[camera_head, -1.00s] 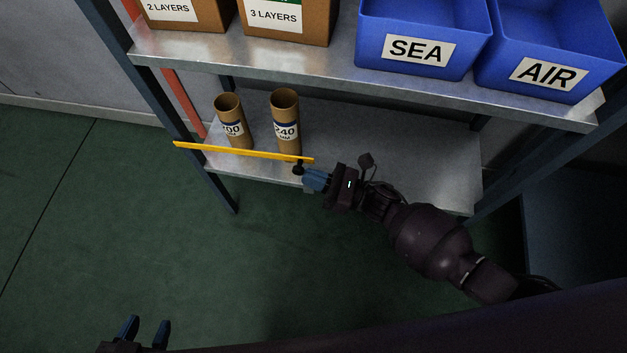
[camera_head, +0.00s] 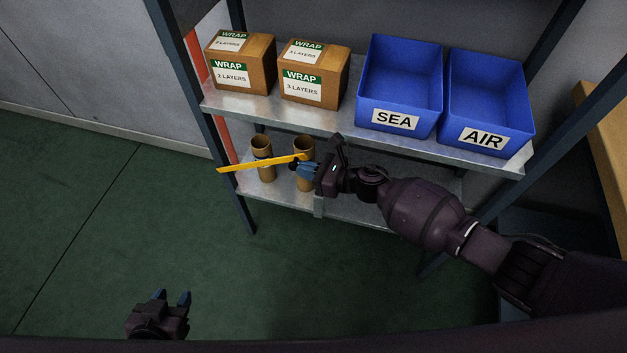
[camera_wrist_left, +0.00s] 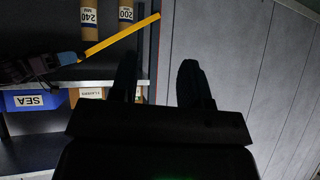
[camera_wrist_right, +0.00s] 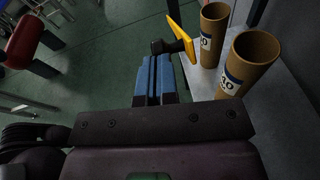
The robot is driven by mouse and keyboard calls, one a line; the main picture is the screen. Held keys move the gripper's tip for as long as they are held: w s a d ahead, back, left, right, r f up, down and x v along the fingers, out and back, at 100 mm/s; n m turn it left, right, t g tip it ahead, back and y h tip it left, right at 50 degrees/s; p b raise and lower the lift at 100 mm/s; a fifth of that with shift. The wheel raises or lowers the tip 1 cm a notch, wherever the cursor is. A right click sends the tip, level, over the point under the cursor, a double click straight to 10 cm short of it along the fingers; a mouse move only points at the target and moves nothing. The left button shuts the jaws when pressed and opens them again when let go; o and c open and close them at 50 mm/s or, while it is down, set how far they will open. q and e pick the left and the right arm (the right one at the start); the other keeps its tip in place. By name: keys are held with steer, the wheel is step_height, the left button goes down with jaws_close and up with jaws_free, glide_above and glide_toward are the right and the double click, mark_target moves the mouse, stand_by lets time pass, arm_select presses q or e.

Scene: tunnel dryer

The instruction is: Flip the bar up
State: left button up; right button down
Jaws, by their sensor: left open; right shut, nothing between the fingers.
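The yellow bar (camera_head: 255,163) runs along the front of the lower shelf, in front of two cardboard tubes. Its right end sits a little higher than its left end in the head view. It also shows in the left wrist view (camera_wrist_left: 118,38) and, end on, in the right wrist view (camera_wrist_right: 181,40). A black knob (camera_wrist_right: 166,46) is on the bar's right end. My right gripper (camera_head: 293,167) is shut and empty, its blue fingertips at the knob; whether they touch it I cannot tell. My left gripper (camera_head: 171,295) is open and empty, low over the floor, far from the bar.
The tubes (camera_head: 262,160) (camera_head: 304,178) stand on the lower shelf (camera_head: 340,207). The upper shelf (camera_head: 290,110) holds two WRAP boxes (camera_head: 240,62) (camera_head: 314,72) and blue SEA (camera_head: 400,85) and AIR (camera_head: 488,100) bins. Green floor left of the rack is clear.

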steer(key=shift+w+a+r+p, duration=0.1)
steer(key=shift+a+r+p, duration=0.1)
steer(key=shift+a+r, duration=0.25)
steer(key=shift+w+a+r+p, duration=0.1)
steer(key=shift+a+r+p, duration=0.15)
steer(key=shift+r, duration=0.35)
